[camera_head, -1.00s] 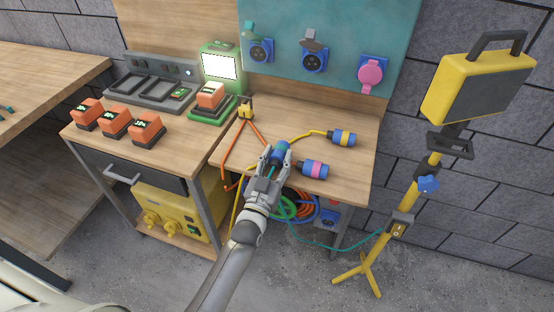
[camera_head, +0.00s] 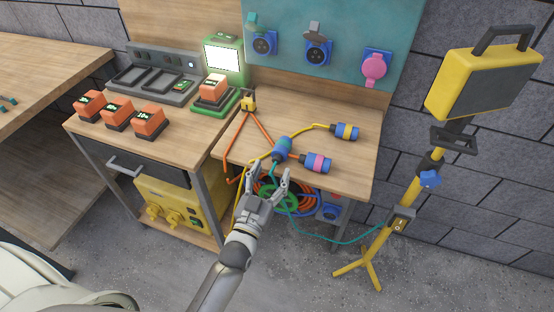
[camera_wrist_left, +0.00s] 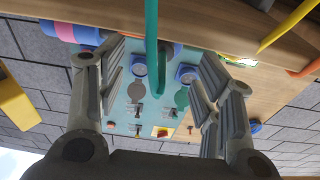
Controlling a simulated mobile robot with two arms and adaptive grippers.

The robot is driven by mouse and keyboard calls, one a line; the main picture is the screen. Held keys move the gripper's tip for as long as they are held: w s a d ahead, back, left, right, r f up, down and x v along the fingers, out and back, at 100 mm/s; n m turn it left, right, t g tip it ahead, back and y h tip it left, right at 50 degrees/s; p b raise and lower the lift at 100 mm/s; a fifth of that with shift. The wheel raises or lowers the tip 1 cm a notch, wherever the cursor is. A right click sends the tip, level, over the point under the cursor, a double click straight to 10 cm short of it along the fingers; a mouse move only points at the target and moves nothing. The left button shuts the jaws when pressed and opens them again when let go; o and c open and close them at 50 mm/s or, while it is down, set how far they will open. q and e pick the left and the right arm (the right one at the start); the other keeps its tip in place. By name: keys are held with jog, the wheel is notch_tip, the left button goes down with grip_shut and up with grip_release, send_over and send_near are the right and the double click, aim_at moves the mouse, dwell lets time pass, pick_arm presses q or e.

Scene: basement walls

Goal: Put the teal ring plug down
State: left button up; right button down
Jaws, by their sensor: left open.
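The teal ring plug (camera_head: 282,149), blue with a teal band, lies on the workbench top (camera_head: 325,112) near its front edge. Its teal cable (camera_head: 272,170) drops over the edge. My left gripper (camera_head: 268,181) is open just in front of the bench edge, apart from the plug. In the left wrist view the teal cable (camera_wrist_left: 151,40) hangs between the spread fingers of this gripper (camera_wrist_left: 160,85). My right gripper is not in view.
A pink-ringed plug (camera_head: 316,162) lies right of the teal one, and a yellow-ringed plug (camera_head: 345,131) lies farther back. A yellow splitter (camera_head: 248,102) with orange cables is at left. A yellow lamp stand (camera_head: 410,195) stands at right.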

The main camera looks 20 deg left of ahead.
pick_arm(q)
jog(key=s, duration=0.4)
jog(key=shift+s+a+f, duration=0.15)
jog(key=shift+s+f, duration=0.05)
jog(key=shift+s, duration=0.1)
jog(key=s+d+f+g, duration=0.1)
jog(key=s+f+g, duration=0.25)
jog(key=f, duration=0.65)
jog(key=s+f+m+g+h, duration=0.1)
jog(key=s+f+g, duration=0.25)
jog(key=f, duration=0.65)
jog(key=s+d+f+g, duration=0.15)
jog(key=s+f, duration=0.25)
jog(key=f, duration=0.7)
jog(key=s+a+f+g, duration=0.2)
jog(key=s+f, duration=0.3)
jog(key=s, duration=0.4)
jog(key=s+a+f+g+y, duration=0.1)
jog(key=s+a+f+g, duration=0.2)
jog(key=s+f, duration=0.3)
jog(key=s+a+f+m+g, duration=0.1)
jog(key=s+a+f+g, duration=0.2)
jog(key=s, duration=1)
notch_tip(320, 180, down, 3)
jog(key=shift+a+f+g+y, duration=0.2)
jog(key=shift+a+g+y, duration=0.1)
jog(key=shift+g, duration=0.75)
